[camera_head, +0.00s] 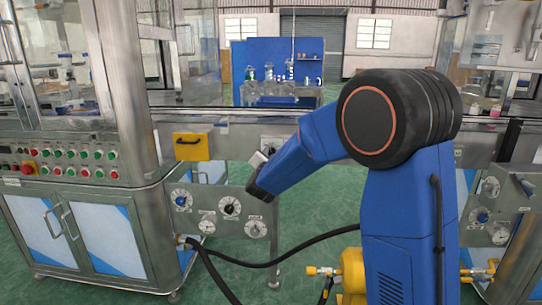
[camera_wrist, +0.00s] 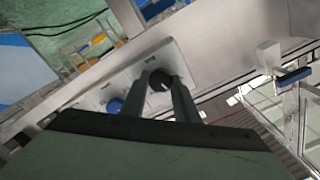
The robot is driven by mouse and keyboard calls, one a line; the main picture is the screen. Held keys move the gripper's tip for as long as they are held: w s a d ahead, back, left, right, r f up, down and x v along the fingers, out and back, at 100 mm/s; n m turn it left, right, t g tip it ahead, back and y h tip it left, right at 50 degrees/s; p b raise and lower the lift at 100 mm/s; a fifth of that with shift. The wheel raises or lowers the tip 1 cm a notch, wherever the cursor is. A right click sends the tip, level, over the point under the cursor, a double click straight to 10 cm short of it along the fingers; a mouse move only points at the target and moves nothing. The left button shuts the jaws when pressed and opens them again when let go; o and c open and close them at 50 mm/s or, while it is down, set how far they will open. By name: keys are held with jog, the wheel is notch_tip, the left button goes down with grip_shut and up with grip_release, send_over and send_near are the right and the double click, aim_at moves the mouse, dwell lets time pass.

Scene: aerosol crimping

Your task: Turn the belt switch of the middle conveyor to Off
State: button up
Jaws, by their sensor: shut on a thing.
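In the wrist view, a dark round switch knob (camera_wrist: 158,77) sits on a pale panel plate (camera_wrist: 125,80). My gripper (camera_wrist: 162,86) has its two fingers on either side of the knob and is shut on it. The knob's pointer mark and any lettering are too small to read. In the head view, my gripper (camera_head: 258,159) is at the front of the conveyor (camera_head: 235,128), beside a small pale plate (camera_head: 268,143). The knob itself is hidden there.
A blue knob (camera_wrist: 114,105) sits close beside the held one. In the head view, a yellow box with a handle (camera_head: 192,147) is to the left. A panel of dials (camera_head: 218,212) is below. A steel cabinet (camera_head: 85,225) stands at left; a black hose crosses the floor.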

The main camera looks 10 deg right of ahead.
jog(key=shift+n, duration=3.6)
jog(key=shift+f, duration=0.1)
jog(key=o, duration=1.1)
jog(key=shift+c, duration=0.2)
jog(key=shift+s+a, duration=0.1)
jog(key=shift+s, duration=0.05)
jog(key=v, duration=1.7)
